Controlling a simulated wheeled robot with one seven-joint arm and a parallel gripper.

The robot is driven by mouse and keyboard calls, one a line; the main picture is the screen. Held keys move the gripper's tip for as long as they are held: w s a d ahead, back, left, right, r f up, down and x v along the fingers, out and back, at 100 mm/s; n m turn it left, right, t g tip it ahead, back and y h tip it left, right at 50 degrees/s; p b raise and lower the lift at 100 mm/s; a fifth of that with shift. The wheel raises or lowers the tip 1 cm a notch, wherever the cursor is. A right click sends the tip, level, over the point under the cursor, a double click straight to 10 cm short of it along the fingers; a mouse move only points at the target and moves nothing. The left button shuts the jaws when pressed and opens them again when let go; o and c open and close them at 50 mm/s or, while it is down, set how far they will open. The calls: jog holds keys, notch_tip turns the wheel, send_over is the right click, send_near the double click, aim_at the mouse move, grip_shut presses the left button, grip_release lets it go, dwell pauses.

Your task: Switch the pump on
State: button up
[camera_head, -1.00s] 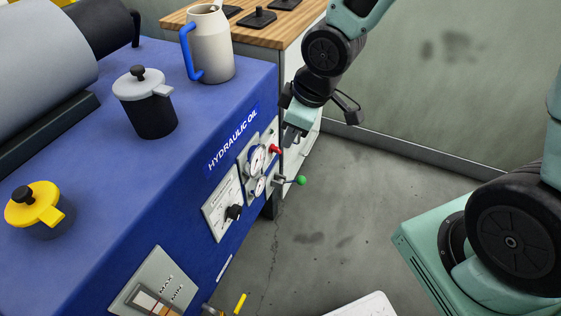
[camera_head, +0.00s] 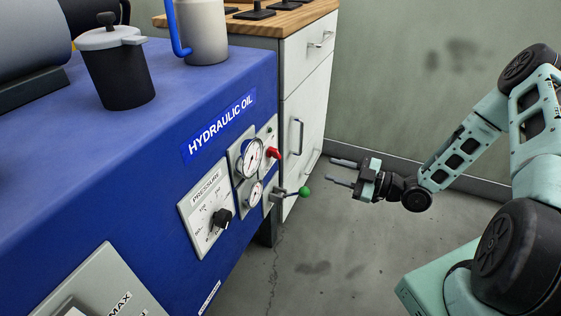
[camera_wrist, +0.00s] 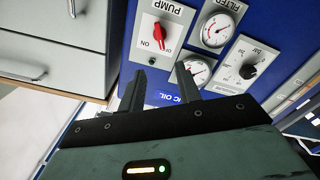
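The pump switch is a red rotary knob (camera_head: 273,153) on a pale plate at the right end of the blue hydraulic oil unit's front panel. In the wrist view the red knob (camera_wrist: 161,36) sits on the plate marked PUMP, with small lettering beside it; I cannot tell for certain which setting it points to. My gripper (camera_head: 329,171) is open and empty, to the right of the knob and clear of the panel. In the wrist view its two fingers (camera_wrist: 161,82) are apart, pointing toward the panel, with the knob beyond them.
A lever with a green ball (camera_head: 304,192) sticks out below the knob, near my fingers. Gauges (camera_head: 249,157) and a black pressure knob (camera_head: 222,217) are left of it. A white drawer cabinet (camera_head: 307,85) stands behind. The floor to the right is clear.

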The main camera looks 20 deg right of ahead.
aim_at(279, 154)
jog(key=b+x, duration=0.2)
jog(key=x, duration=1.5)
jog(key=shift+f, duration=0.1)
jog(key=c, duration=0.6)
